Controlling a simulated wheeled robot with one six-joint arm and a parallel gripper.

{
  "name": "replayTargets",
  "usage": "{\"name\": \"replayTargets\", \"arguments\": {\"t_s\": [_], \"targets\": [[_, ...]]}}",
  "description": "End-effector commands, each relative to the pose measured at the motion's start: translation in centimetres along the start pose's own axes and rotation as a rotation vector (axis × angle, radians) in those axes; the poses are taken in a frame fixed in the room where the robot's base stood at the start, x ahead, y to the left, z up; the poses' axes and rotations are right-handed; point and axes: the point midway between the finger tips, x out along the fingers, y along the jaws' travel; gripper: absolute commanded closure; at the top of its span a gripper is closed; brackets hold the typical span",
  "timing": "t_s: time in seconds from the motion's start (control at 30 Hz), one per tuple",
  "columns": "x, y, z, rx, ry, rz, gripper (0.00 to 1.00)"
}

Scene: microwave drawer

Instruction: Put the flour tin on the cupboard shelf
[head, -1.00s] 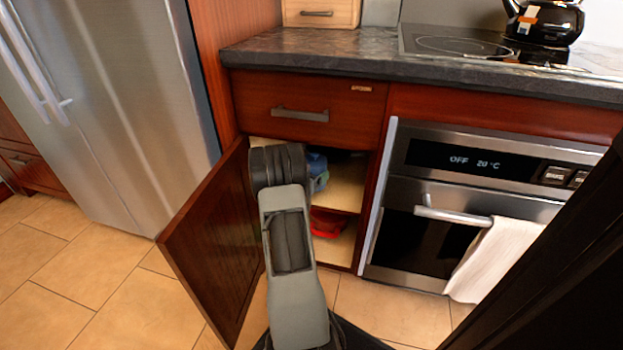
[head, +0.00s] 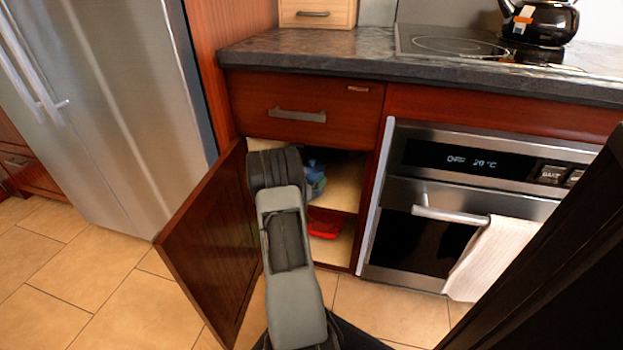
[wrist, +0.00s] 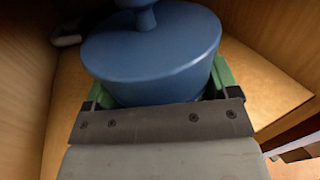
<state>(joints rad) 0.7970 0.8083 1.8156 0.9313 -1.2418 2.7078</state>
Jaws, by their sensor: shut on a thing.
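The flour tin (wrist: 150,50) is blue, with a round lid and a knob on top, and fills the upper middle of the wrist view. My gripper (wrist: 158,88) is shut on it, with green fingers on either side of the tin. The tin is inside the cupboard, over the wooden shelf (wrist: 262,85); whether its base touches the shelf is hidden. In the head view the cupboard shelf (head: 342,192) shows to the right of my arm, and my arm covers the gripper. A blue shape shows beside the arm there.
The cupboard door (head: 215,245) stands open on the left of my arm. A red item (head: 325,228) lies in the lower compartment. A drawer (head: 305,108) is shut above. The oven (head: 440,210) with a towel (head: 495,258) stands to the right.

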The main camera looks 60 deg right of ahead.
Motion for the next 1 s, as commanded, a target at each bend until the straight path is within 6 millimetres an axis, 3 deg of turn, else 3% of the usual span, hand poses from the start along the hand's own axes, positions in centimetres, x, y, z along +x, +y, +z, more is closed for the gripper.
{"name": "replayTargets", "arguments": {"t_s": [0.37, 0.4, 0.6, 0.87, 1.0], "targets": [[0.0, 0.0, -0.6, 0.0, -0.001, 0.0, 0.46], [0.0, 0.0, -0.6, 0.0, -0.002, 0.0, 0.18], [0.0, 0.0, -0.6, 0.0, -0.001, 0.0, 0.0], [-0.2, 0.0, -0.7, -0.001, 0.001, 0.001, 0.0], [-1.7, 0.2, -0.5, -0.001, 0.002, 0.004, 0.0]]}}
